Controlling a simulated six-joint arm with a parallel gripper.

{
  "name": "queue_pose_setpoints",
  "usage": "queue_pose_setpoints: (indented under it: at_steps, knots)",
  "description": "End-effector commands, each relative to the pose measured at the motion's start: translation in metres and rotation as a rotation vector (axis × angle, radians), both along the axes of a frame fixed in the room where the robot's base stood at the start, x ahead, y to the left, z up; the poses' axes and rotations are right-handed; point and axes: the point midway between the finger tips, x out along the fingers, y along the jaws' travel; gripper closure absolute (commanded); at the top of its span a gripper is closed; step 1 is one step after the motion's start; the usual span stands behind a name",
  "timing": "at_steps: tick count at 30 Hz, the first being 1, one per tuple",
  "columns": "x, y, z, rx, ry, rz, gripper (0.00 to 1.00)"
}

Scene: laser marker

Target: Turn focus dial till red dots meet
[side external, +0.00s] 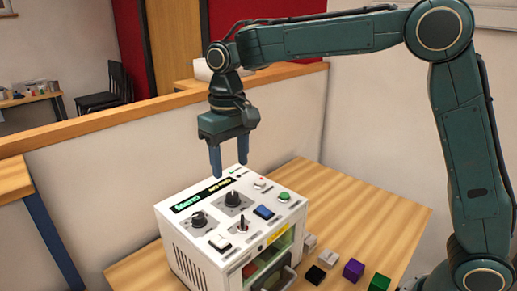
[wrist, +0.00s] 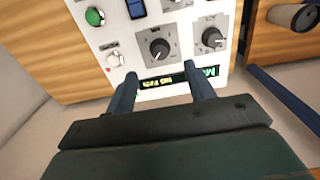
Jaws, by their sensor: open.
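The white laser marker box (side external: 187,249) stands on the wooden table, with two black dials on its sloping top panel. One dial (side external: 233,199) is nearer the back right and the other (side external: 198,219) nearer the front left; both also show in the wrist view, the first (wrist: 158,48) and the second (wrist: 212,39). I cannot read which is the focus dial. My gripper (side external: 230,171) is open and empty, above the back right dial. In the wrist view its fingertips (wrist: 160,70) are on either side of a line toward that dial, apart from it. Meeting red dots cannot be made out.
The panel also carries a green button (side external: 284,196), a blue switch (side external: 263,212), a toggle lever (side external: 242,226) and lit displays (side external: 190,199). Black, purple (side external: 353,269) and green blocks lie on the table (side external: 350,205) in front. A low partition (side external: 100,163) stands behind.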

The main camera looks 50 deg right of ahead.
Motion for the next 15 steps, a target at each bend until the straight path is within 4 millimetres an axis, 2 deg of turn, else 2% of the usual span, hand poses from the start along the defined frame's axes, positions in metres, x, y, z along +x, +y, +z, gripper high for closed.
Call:
queue_pose_setpoints:
  at_steps: [6,15]
  knots:
    - [-0.001,0.000,-0.036,-0.001,0.005,0.000,0.46]
    - [0.000,0.000,-0.070,0.000,0.002,0.000,0.46]
